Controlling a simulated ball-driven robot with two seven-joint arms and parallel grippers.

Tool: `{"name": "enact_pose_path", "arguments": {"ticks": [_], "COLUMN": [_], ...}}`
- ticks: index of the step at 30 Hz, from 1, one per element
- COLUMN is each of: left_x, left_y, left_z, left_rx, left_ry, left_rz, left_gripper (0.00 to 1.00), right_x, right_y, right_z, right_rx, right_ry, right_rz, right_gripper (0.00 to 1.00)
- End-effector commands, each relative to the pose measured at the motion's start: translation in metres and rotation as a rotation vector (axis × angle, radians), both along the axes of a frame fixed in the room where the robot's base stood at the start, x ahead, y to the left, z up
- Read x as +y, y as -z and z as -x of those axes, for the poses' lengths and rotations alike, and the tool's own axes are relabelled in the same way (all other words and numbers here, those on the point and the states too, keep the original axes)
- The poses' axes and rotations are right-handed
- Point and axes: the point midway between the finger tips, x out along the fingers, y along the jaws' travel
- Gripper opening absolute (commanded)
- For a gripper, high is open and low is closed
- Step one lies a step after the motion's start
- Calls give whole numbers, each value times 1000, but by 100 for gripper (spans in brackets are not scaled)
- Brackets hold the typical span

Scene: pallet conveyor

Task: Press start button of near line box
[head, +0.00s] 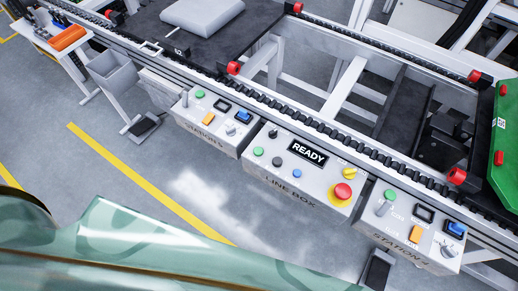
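The line box (310,203) is a light grey control panel hung on the near side of the conveyor, in the middle of the head view. Its dark display (307,152) reads READY. A green button (258,151) sits at its left edge, with nothing covering it; its small label is not legible. A black knob (273,133), a black button (277,161) and a blue button (295,174) are close by. A red mushroom button (343,190) on a yellow base and a yellow control (349,173) are on its right. Neither of my grippers shows.
Two station boxes flank the line box: one on the left (211,128), one on the right (408,235), each with its own green button. The conveyor rail (330,137) runs behind them. A grey bin (113,76) stands at left. Open floor (190,190) lies in front.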

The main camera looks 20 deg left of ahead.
Motion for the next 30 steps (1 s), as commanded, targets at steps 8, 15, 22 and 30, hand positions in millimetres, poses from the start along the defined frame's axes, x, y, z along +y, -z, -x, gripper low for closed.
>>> {"name": "enact_pose_path", "arguments": {"ticks": [8, 15, 22, 30], "left_x": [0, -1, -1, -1], "left_y": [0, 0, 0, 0], "left_z": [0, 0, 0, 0], "left_rx": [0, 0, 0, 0], "left_ry": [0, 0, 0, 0], "left_rz": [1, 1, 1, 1], "left_gripper": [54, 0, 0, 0], "right_x": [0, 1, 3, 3], "right_y": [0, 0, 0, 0], "right_z": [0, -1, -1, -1], "right_rx": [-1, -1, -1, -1], "right_ry": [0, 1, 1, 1], "right_rz": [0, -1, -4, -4], "right_gripper": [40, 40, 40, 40]}}
